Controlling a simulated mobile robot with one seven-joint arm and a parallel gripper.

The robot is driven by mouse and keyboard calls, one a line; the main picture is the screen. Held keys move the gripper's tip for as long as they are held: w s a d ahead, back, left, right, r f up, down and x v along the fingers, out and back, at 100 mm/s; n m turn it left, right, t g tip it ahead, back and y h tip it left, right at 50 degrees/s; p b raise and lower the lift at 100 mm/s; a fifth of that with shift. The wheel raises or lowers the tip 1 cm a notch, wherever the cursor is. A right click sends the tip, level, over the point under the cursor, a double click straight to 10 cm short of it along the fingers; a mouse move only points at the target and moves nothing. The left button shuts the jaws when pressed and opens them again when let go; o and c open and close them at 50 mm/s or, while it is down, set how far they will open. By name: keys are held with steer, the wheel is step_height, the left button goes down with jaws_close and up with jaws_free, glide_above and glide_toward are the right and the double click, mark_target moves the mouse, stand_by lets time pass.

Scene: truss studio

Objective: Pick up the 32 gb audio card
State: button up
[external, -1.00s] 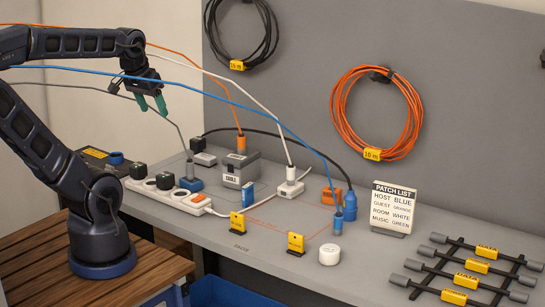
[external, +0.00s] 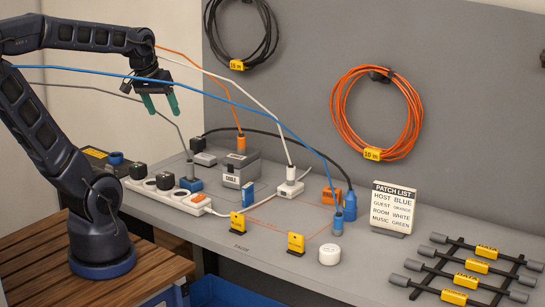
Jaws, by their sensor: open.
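My gripper (external: 161,104) has green fingertips. It is open and empty, pointing down in the air above the left part of the bench, well above the power strip. I cannot read "32 gb audio" on anything. Several small yellow labelled pieces (external: 473,281) lie on a black rack at the right. Two small yellow upright pieces, one at the left (external: 237,223) and one nearer the middle (external: 296,244), stand at the front of the bench. A small blue upright piece (external: 248,195) stands by the grey box. All are apart from my gripper.
Blue, orange, white and grey cables arch across the space around my arm; the blue cable (external: 235,89) passes near the gripper. A power strip (external: 168,191), a grey box (external: 240,169), a white round piece (external: 330,254) and a patch list sign (external: 393,208) stand on the bench.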

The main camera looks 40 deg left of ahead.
steer(key=w+d+f+n+g+h, duration=0.1)
steer(key=w+d+f+n, duration=0.1)
steer(key=w+f+n, duration=0.3)
steer(key=w+d+f+n+g+h, duration=0.1)
steer(key=w+d+f+n+h, duration=0.15)
steer(key=w, duration=0.55)
steer(key=n+g, duration=0.2)
steer(key=n, duration=0.8)
glide_toward(250, 195)
steer(key=x, duration=0.3)
steer(key=shift+w+a+f, duration=0.1)
steer(key=shift+a+f, duration=0.15)
steer(key=shift+f, duration=0.3)
steer(key=shift+d+x, duration=0.2)
steer(key=shift+x, duration=1)
steer(key=shift+d+x, duration=0.15)
steer(key=shift+x, duration=1)
steer(key=shift+d+f, duration=0.25)
steer(key=shift+f, duration=0.15)
steer(key=c, duration=1.1)
